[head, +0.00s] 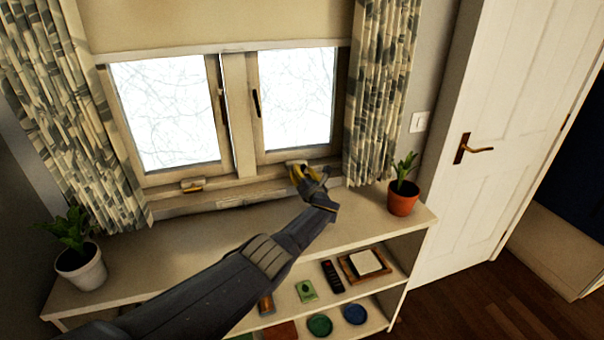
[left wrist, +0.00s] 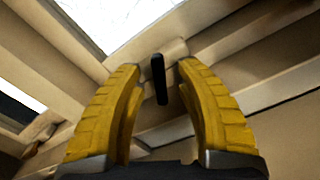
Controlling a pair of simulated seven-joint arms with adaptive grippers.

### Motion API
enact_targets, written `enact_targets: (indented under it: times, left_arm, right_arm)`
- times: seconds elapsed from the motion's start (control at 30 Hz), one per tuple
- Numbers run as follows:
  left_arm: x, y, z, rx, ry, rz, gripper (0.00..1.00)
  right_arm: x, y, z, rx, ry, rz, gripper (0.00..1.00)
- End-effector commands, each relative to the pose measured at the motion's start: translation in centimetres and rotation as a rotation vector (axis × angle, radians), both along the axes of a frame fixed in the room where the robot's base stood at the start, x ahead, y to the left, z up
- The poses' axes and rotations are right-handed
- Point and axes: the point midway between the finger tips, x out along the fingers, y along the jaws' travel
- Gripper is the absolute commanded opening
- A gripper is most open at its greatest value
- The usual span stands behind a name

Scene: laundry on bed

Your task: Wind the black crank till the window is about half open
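The black crank (left wrist: 159,80) shows in the left wrist view as a short upright black handle on a pale housing (left wrist: 160,55) at the window sill. My left gripper (head: 306,175) has yellow fingers and is at the sill under the right sash. In the left wrist view, its fingers are apart on either side of the crank, with gaps visible on both sides. In the head view the gripper hides the crank. The right sash (head: 250,130) of the window looks shut or nearly so; its exact opening is hard to tell. My right gripper is out of view.
A brass-coloured fitting (head: 192,185) sits under the left sash (head: 215,130). A red-potted plant (head: 403,198) stands right of my gripper, and a white-potted plant (head: 80,265) at far left. Patterned curtains (head: 380,90) flank the window. The shelf top (head: 180,250) is otherwise mostly clear.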

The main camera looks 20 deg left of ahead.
Motion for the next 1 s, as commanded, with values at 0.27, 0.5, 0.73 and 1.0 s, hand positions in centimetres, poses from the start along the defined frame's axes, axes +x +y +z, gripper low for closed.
enact_targets:
  times: [0.27,0.5,0.73,1.0]
  left_arm:
    - [-0.01,0.0,-0.02,0.0,0.0,0.0,0.15]
    - [-0.02,0.01,-0.03,0.0,0.0,0.0,0.0]
    - [-0.01,0.02,-0.02,-0.01,-0.007,0.0,0.0]
    - [-0.04,0.09,0.01,-0.12,-0.078,0.0,0.0]
  right_arm:
    - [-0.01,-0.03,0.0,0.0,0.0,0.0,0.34]
    - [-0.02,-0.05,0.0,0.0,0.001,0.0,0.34]
    - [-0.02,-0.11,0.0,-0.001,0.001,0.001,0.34]
    - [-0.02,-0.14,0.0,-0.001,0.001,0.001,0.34]
